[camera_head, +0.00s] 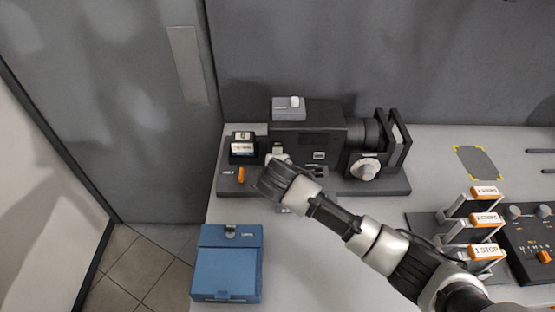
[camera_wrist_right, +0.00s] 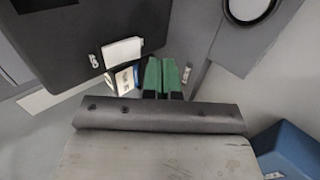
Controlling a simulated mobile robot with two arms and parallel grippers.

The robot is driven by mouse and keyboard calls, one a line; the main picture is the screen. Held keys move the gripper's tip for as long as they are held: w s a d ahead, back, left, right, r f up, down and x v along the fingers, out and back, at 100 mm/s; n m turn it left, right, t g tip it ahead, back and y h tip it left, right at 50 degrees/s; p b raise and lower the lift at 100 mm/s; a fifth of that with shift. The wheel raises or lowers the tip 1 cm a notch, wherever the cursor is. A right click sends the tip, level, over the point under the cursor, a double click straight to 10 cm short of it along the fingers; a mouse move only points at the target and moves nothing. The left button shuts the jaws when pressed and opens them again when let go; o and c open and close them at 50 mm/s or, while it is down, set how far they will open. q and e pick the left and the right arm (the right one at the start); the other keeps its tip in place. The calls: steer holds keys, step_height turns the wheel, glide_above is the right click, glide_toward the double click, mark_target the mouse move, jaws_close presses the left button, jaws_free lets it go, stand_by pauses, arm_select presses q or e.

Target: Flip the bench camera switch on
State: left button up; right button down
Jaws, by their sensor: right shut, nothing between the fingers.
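The bench camera (camera_head: 310,130) is a black box body with a lens at its right, on a dark base plate (camera_head: 395,187). A small orange lever (camera_head: 241,175) stands on the plate's front left, beside a small white label; I cannot tell its on or off position. My right gripper (camera_wrist_right: 162,77) has green fingertips, shut together and empty, close to the base plate in the wrist view. In the head view its hand (camera_head: 270,180) is just right of the orange lever, and its fingertips are hard to make out. The lever is not identifiable in the wrist view. My left gripper is not in view.
A blue box (camera_head: 227,275) stands in front of the base plate. A small block with labelled faces (camera_head: 243,150) sits at the plate's left. At right are orange-topped holders (camera_head: 486,220) and a dark control panel (camera_head: 530,240). A grey wall rises behind.

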steer(key=shift+w+f, duration=0.1)
steer(key=shift+w, duration=1.55)
steer(key=shift+p, duration=0.3)
steer(key=shift+w, duration=0.25)
steer(key=shift+r+p, duration=0.9)
steer(key=shift+p, duration=0.05)
